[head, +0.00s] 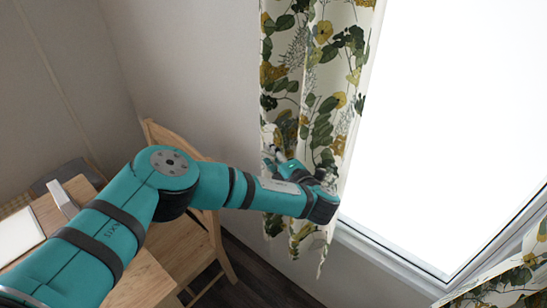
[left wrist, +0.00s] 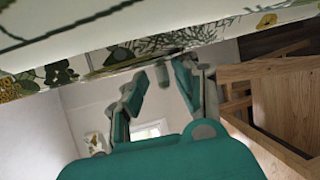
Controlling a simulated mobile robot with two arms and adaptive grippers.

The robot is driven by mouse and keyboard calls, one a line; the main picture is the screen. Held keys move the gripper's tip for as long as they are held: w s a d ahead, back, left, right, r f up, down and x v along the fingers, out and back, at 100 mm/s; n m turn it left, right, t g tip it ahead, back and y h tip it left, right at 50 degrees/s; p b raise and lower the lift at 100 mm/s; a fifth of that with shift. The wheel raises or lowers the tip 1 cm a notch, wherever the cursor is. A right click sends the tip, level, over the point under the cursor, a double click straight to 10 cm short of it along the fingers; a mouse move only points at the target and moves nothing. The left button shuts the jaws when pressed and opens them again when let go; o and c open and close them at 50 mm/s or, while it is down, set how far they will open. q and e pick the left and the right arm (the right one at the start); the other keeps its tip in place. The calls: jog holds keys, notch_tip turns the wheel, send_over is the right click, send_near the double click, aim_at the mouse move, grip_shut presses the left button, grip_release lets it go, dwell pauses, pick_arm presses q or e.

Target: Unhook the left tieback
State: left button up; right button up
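The left curtain (head: 312,90), white with green and yellow leaves, hangs at the left side of the bright window. My left gripper (head: 274,157) is at the curtain's left part, close to the wall, with its arm crossing in front of the cloth. In the left wrist view, the curtain (left wrist: 60,72) fills the top, and the two fingers of my left gripper (left wrist: 160,80) stand apart below it. I cannot clearly make out the left tieback or its hook; the gripper and cloth folds may hide them. My right gripper is not in view.
A wooden chair (head: 217,240) stands against the wall below the arm, beside a wooden table (head: 143,284) at lower left. The window (head: 455,110) is to the right. A second curtain (head: 515,283) shows at lower right.

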pick_arm(q)
jog(key=shift+s+d+f, duration=0.1)
jog(key=shift+s+d, duration=0.1)
jog(key=v, duration=1.1)
jog(key=shift+s, duration=0.3)
jog(key=shift+d, duration=0.1)
